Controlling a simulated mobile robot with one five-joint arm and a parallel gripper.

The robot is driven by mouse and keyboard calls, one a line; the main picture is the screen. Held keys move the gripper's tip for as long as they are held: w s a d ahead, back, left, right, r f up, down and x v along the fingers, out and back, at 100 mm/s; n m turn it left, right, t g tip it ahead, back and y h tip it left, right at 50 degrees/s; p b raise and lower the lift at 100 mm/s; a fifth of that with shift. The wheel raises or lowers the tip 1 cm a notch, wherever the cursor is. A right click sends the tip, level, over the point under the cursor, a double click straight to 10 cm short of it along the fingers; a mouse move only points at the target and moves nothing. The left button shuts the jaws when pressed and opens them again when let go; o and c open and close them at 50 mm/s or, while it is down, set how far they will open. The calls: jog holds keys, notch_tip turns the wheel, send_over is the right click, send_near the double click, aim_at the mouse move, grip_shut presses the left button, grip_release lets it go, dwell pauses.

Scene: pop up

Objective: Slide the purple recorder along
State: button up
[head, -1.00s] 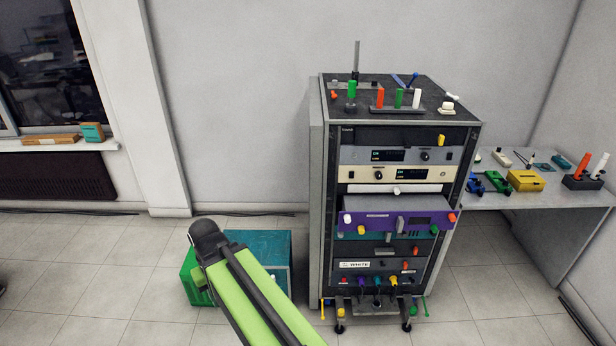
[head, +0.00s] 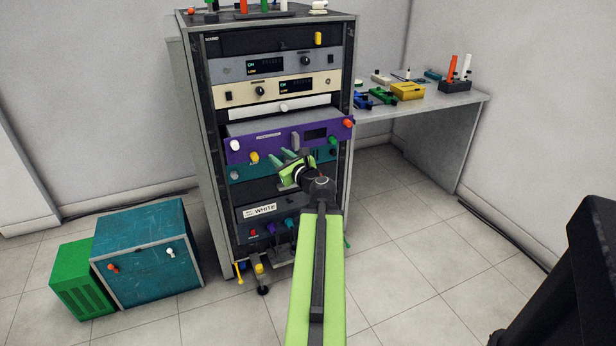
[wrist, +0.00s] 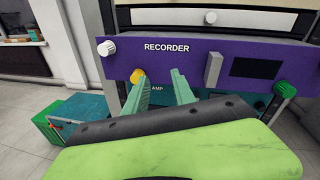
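The purple recorder (head: 270,146) is a wide unit in the rack, standing out in front of its neighbours. In the wrist view its front (wrist: 128,62) reads RECORDER, with a grey upright handle (wrist: 213,70), a dark display (wrist: 256,67) and a white knob (wrist: 106,48). My gripper (head: 286,153) is in front of the recorder's lower edge. In the wrist view my gripper (wrist: 160,73) has its two teal fingers apart with nothing between them, left of the handle. A yellow knob (wrist: 137,76) is by the left fingertip. Whether the fingers touch the panel cannot be told.
A teal amp unit (head: 243,171) sits just below the recorder. A teal box (head: 147,253) and green box (head: 78,281) stand on the floor left. A side table (head: 425,104) with small items is right.

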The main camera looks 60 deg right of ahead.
aim_at(297, 144)
jog(key=s+d+m+g+h+b, duration=0.1)
jog(key=s+d+m+h, duration=0.2)
jog(key=s+d+m, duration=0.3)
jog(key=shift+n, duration=0.7)
jog(key=x, duration=0.7)
jog(key=shift+w+d+f, duration=0.15)
jog(key=shift+d+f, duration=0.15)
jog(key=shift+a, duration=0.15)
jog(key=shift+c, duration=1)
grip_shut()
